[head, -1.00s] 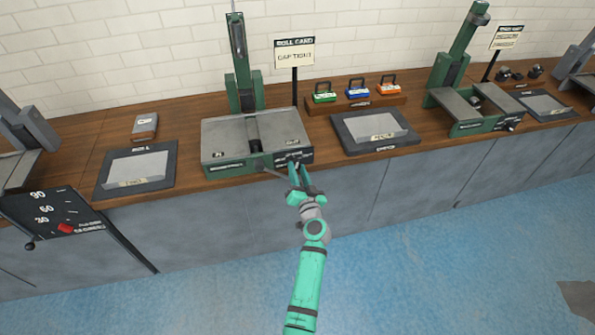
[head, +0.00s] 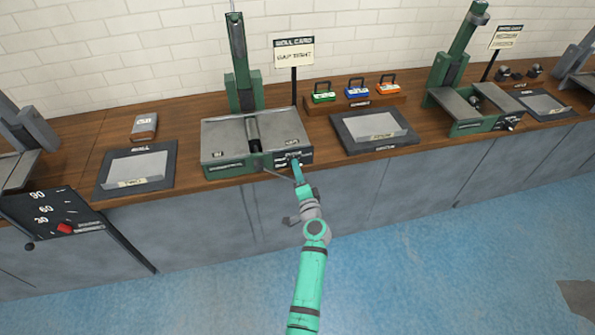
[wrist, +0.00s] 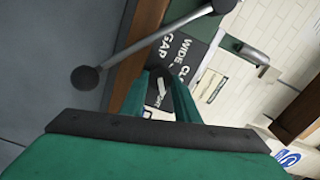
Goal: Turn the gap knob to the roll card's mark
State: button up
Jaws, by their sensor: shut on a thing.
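The roll card (head: 294,50) stands on a post behind the green machine and seems to read "GAP TIGHT". The machine (head: 228,165) has a dark label panel (head: 307,156) at its front right. In the wrist view the panel (wrist: 186,45) shows "WIDE" and "GAP" and a partly hidden word. My gripper (head: 296,164) reaches up to this panel from the front. In the wrist view its teal fingers (wrist: 164,92) are shut on the dark gap knob (wrist: 181,72).
A lever with a dark ball end (wrist: 86,77) sticks out close beside my fingers. A dark framed tray (head: 350,140) lies to the right, with several coloured weights (head: 357,92) behind it.

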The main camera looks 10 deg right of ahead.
jog(key=shift+m, duration=0.3)
jog(key=o, duration=1)
jog(key=shift+o, duration=0.2)
jog(key=shift+s, duration=0.1)
jog(key=s, duration=1)
jog(key=shift+s, duration=0.3)
